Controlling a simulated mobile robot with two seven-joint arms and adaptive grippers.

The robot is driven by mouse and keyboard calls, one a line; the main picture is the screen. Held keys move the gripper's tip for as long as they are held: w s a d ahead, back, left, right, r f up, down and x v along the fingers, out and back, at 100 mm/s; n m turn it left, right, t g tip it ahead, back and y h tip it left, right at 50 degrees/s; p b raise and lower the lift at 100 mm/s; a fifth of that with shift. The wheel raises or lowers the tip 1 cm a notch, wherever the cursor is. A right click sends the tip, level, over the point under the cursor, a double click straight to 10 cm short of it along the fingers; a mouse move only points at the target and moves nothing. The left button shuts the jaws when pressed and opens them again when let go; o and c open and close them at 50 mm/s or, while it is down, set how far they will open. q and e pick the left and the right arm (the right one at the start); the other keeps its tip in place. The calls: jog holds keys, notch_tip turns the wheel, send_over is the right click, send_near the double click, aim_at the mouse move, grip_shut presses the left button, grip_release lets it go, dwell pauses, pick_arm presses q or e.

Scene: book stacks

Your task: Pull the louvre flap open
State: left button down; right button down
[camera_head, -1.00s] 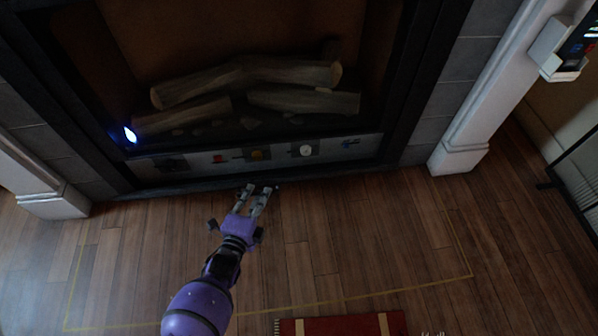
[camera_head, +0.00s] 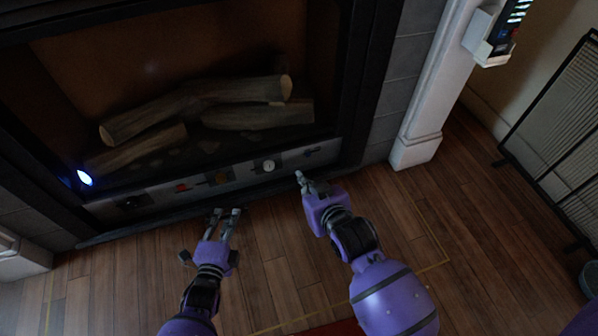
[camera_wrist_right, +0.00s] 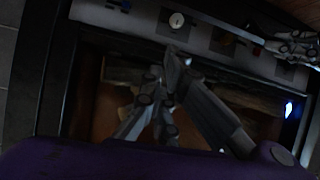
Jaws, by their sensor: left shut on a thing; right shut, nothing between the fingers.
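My right gripper (camera_head: 299,176) is shut and empty in front of the strip, right of the dial. The right wrist view shows my right fingers (camera_wrist_right: 172,62) close to the dial (camera_wrist_right: 177,20) and my left gripper (camera_wrist_right: 293,46) further right.
Logs (camera_head: 190,108) lie in the firebox above the strip. A blue-white light (camera_head: 84,178) glows at its left. A white pillar (camera_head: 420,130) stands right, with a dark mesh screen (camera_head: 555,140) beyond. The wooden floor (camera_head: 270,270) in front is clear around my arms.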

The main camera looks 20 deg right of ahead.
jog(key=w+r, duration=0.2)
jog(key=w, duration=0.4)
jog(key=shift+m+g+h, duration=0.4)
jog(key=shift+m+g, duration=0.1)
jog(key=shift+m, duration=0.2)
jog(key=w+f, duration=0.2)
jog(key=f, duration=0.1)
jog(key=w+d+f, duration=0.1)
jog(key=w+f, duration=0.1)
jog(key=f, duration=0.1)
jog(key=w+f, duration=0.2)
jog(key=f, duration=0.2)
jog(key=shift+w+d, duration=0.15)
jog(key=shift+d, duration=0.15)
pick_arm(q)
jog(key=shift+a+f, duration=0.2)
jog(key=shift+f, duration=0.15)
pick_arm(e)
jog(key=shift+s+f, duration=0.5)
jog(key=shift+s, duration=0.25)
